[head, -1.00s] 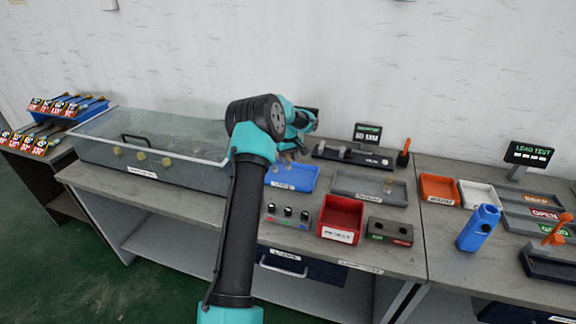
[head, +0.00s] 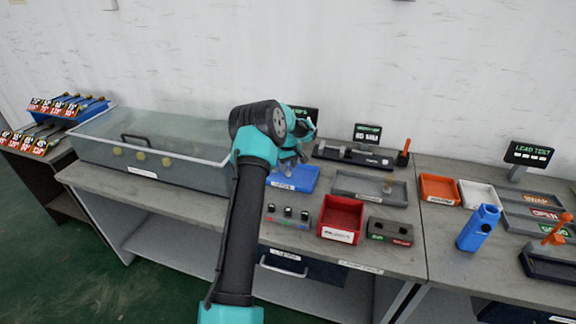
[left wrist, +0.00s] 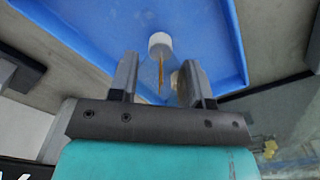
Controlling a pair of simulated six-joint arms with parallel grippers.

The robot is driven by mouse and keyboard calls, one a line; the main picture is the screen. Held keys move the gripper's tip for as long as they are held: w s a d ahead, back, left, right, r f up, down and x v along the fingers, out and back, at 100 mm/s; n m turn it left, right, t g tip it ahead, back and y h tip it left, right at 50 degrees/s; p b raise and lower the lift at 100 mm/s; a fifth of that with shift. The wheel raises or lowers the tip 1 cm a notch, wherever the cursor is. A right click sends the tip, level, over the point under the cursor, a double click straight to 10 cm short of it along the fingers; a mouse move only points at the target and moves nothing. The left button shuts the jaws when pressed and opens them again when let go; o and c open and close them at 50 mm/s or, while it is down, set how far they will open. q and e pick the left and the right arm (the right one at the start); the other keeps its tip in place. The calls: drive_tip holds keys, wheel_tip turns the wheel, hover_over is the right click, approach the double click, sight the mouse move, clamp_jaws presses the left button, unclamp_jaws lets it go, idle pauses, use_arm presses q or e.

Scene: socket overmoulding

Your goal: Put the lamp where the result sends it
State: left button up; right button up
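My left gripper (head: 291,163) is low over the blue tray (head: 306,180) in the head view. In the left wrist view its two fingers (left wrist: 158,88) stand apart over the blue tray (left wrist: 205,35). A small piece with a white round end (left wrist: 160,43) and a thin brass-coloured pin shows between them; it may be the lamp. A cream round shape (left wrist: 178,82) by the right finger is partly hidden. I cannot tell whether the fingers touch either piece. My right gripper is not in view.
A clear-walled tank (head: 150,150) stands left. A red reject bin (head: 340,215), a grey tray (head: 360,184) with a small tan piece, and orange (head: 438,188) and white (head: 478,194) trays stand right. A load test display (head: 528,153) stands over labelled bins (head: 545,214). A blue device (head: 480,228) stands upright.

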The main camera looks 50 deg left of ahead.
use_arm(q)
drive_tip(key=o, duration=0.5)
drive_tip(key=shift+r, duration=0.15)
wheel_tip(320, 180, up, 12)
drive_tip(key=shift+r, duration=0.1)
idle(0.4)
idle(0.3)
